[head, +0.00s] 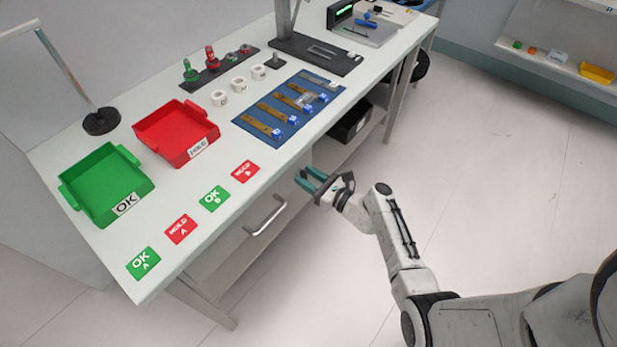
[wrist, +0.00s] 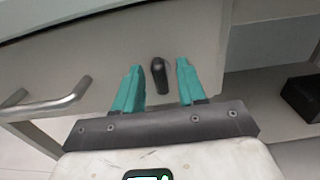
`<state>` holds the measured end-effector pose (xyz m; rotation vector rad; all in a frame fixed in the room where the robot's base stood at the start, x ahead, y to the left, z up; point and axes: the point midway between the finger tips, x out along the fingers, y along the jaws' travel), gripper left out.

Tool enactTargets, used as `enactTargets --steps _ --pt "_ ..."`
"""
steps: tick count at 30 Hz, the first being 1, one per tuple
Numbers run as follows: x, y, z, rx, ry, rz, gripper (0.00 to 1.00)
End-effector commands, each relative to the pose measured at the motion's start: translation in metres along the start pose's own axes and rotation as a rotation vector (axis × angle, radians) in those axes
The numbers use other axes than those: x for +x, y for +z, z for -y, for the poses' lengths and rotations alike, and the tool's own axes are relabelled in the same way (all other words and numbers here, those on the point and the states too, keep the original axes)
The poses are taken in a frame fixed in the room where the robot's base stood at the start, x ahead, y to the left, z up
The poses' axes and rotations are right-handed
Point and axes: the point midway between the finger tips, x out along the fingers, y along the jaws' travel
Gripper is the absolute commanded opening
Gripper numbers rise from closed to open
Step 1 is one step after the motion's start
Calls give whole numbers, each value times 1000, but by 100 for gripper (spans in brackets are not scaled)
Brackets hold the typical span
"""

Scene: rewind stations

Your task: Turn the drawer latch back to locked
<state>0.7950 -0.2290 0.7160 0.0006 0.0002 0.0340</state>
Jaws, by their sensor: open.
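The drawer latch (wrist: 159,75) is a small black knob on the drawer front, seen in the wrist view. It points roughly up and down in that picture, tilted slightly. My gripper (wrist: 160,80) is open, with one teal finger on each side of the latch and gaps between. I cannot tell how far the fingertips are from the drawer front. In the head view my gripper (head: 312,181) is at the bench's front edge and the latch is hidden. The drawer (head: 235,254) looks shut; its metal handle (head: 266,217) also shows in the wrist view (wrist: 45,105), left of the latch.
The bench top (head: 130,206) overhangs the drawer front. A black bin (head: 350,124) stands on the lower shelf, right of the drawer. Green (head: 105,184) and red (head: 176,132) trays, label cards and a blue mat (head: 250,122) lie on the bench. The floor in front is clear.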

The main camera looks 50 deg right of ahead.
Motion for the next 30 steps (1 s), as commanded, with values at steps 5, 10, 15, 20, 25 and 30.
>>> enactTargets --steps 5,10,15,20,25,30 --pt "0 0 0 0 0 0 33" --pt "0 0 0 0 0 0 16" --pt "0 0 0 0 0 0 0" --pt "0 0 0 -4 0 0 0" --pt "-1 -1 0 -37 0 1 0" --pt "-1 -2 -1 -121 0 0 0"
